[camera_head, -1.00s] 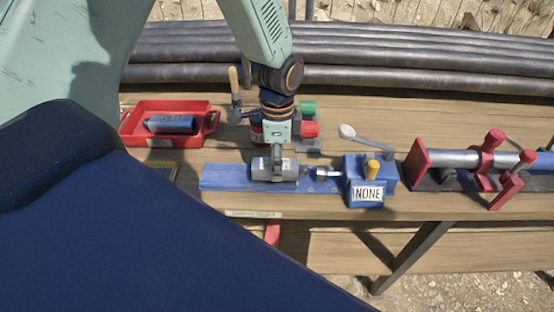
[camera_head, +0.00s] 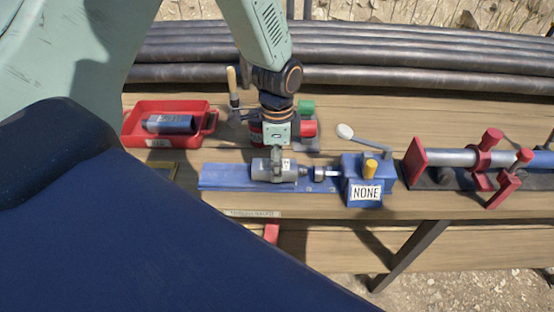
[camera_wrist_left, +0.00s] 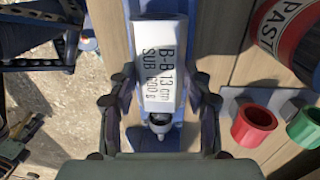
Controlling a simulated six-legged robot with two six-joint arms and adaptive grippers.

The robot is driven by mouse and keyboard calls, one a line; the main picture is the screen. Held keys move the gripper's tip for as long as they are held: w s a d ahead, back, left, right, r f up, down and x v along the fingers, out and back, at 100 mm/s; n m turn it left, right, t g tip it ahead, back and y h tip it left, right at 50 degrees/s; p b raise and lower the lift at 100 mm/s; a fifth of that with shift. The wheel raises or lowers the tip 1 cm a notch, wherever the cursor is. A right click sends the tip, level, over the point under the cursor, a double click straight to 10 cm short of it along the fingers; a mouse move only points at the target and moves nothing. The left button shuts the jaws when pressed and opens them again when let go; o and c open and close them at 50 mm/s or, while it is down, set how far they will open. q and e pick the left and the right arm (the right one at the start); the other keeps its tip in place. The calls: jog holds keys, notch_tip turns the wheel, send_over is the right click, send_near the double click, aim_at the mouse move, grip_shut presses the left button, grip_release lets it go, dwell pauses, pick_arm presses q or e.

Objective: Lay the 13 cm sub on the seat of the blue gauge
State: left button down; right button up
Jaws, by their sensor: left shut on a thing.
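The 13 cm sub (camera_head: 262,171) is a short grey cylinder with a pale label. It lies level along the blue gauge (camera_head: 216,178), over or on its long bed; contact cannot be told. In the left wrist view its label (camera_wrist_left: 161,65) reads "B-B 13 cm SUB 600 g". My left gripper (camera_head: 277,157) is shut on the sub from above, with a finger on each side of it in the wrist view (camera_wrist_left: 160,88). The gauge's plunger tip (camera_head: 319,173) is right of the sub, and its block carries a sign (camera_head: 366,192) reading "NONE". My right gripper is out of view.
A red tray (camera_head: 133,130) at the left holds a dark cylinder (camera_head: 170,124). Red and green cups (camera_head: 307,117) and a paste tin (camera_wrist_left: 285,32) stand behind the gauge. A red clamp stand with a pipe (camera_head: 455,157) is at the right. Several dark pipes lie behind.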

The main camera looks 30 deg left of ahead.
pick_arm(q)
jog(key=shift+w+f, duration=0.15)
jog(key=shift+f, duration=0.05)
jog(key=c, duration=0.7)
grip_release()
jog(key=shift+o, duration=1)
jog(key=o, duration=0.3)
